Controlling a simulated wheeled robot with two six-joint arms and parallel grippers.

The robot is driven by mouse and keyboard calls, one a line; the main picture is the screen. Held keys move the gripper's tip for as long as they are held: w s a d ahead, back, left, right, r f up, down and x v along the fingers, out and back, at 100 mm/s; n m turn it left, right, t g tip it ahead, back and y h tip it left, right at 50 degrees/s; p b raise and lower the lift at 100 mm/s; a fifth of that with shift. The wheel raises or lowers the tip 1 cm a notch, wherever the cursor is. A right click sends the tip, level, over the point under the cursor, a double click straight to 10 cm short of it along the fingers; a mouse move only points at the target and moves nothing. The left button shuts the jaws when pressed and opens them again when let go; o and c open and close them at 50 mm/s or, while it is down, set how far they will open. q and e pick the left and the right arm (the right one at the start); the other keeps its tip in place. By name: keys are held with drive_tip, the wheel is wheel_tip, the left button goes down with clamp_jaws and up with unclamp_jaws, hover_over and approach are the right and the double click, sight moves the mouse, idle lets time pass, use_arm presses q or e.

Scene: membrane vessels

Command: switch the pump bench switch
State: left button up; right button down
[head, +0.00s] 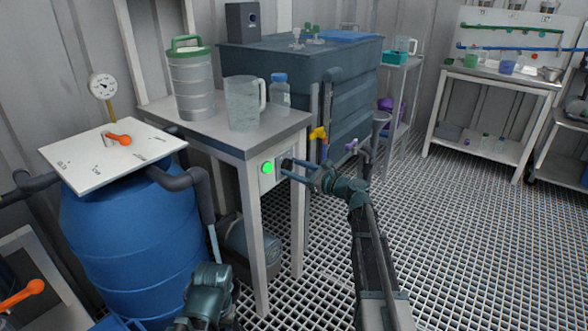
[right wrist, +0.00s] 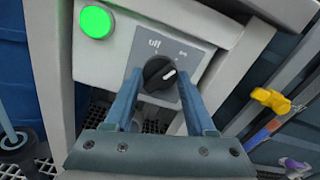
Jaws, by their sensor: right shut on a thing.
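The pump bench switch is a black rotary knob (right wrist: 160,74) on a grey plate, with "off" marked at its upper left and another label at its upper right. Its white mark points to the upper right. My right gripper (head: 282,168) reaches the switch box on the bench's front. In the right wrist view its two blue fingers (right wrist: 158,88) are shut on the knob from both sides. A green lamp (head: 267,168) beside it is lit; it also shows in the right wrist view (right wrist: 97,22). My left gripper (head: 214,244) hangs low by the blue barrel, its fingers seen edge-on.
The bench (head: 215,130) carries a green-handled canister (head: 191,82), a clear jug (head: 242,103) and a blue-capped bottle (head: 280,92). A blue barrel (head: 130,245) stands left. A yellow valve handle (right wrist: 271,99) is right of the switch. The grated floor (head: 450,230) at right is clear.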

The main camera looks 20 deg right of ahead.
drive_tip(key=shift+n, duration=0.3)
drive_tip(key=n, duration=0.5)
drive_tip(key=shift+n, duration=0.3)
drive_tip(key=n, duration=0.5)
drive_tip(key=shift+n, duration=0.3)
drive_tip(key=shift+c, duration=1.1)
unclamp_jaws()
drive_tip(key=v, duration=1.4)
